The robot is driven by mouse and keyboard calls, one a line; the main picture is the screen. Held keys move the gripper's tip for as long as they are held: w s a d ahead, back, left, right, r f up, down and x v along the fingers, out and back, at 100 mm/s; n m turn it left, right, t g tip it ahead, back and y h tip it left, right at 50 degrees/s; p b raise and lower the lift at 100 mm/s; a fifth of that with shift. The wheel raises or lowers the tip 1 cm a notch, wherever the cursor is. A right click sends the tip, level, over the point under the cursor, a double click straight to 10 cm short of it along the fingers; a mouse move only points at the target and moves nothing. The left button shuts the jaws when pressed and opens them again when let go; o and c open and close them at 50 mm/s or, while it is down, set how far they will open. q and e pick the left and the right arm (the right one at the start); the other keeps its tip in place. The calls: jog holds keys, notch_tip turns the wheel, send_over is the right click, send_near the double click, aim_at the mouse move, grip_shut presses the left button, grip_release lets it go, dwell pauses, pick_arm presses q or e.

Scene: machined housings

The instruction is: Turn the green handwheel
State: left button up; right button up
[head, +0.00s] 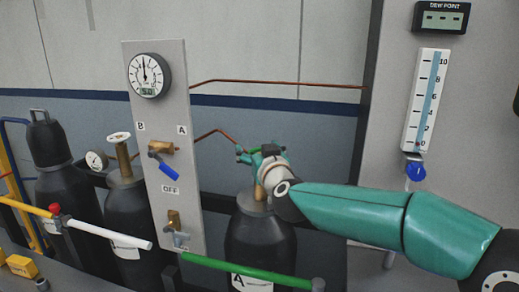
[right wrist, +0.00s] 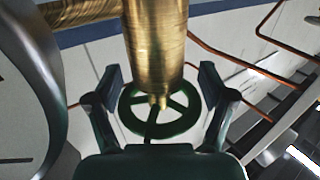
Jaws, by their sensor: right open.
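In the right wrist view the green handwheel (right wrist: 165,131) is a spoked ring at the end of a brass valve body (right wrist: 155,45). My right gripper (right wrist: 160,75) is open, one finger on each side of the wheel. I see gaps between the fingers and the rim, so it does not grip it. In the head view my right gripper (head: 248,153) is at the top of the dark cylinder labelled A (head: 262,240), and largely hides the wheel there. My left gripper is not in view.
A grey panel (head: 165,215) with a gauge (head: 150,75) and blue lever (head: 163,170) stands left of the gripper. A green bar (head: 245,272) crosses before cylinder A. Another cylinder with a white handwheel (head: 118,138) is farther left. Copper pipes (head: 280,83) run behind.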

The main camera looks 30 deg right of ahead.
jog(key=shift+w, duration=0.1)
jog(key=c, duration=1)
jog(key=shift+d, duration=0.1)
jog(key=shift+r+h+p, duration=0.1)
jog(key=shift+h+p, duration=0.2)
jog(key=shift+p, duration=0.35)
jog(key=m+g+h+p, duration=0.1)
jog(key=h+p, duration=0.1)
jog(key=m+g+h+p, duration=0.1)
jog(key=m+h+p, duration=0.1)
jog(key=p, duration=0.1)
jog(key=m+g+h+p, duration=0.2)
jog(key=shift+s+d, duration=0.25)
jog(key=shift+s+d+m+g+h+p, duration=0.1)
jog(key=shift+s+m+g+h+p, duration=0.05)
jog(key=shift+m+g+h+p, duration=0.65)
jog(key=shift+s+d+m+g+h+p, duration=0.15)
jog(key=shift+m+g+h+p, duration=0.15)
jog(key=shift+m+g+h, duration=0.5)
jog(key=shift+s+d+m+g+h+p, duration=0.1)
jog(key=shift+m+g+h+p, duration=0.4)
jog(key=shift+g, duration=0.6)
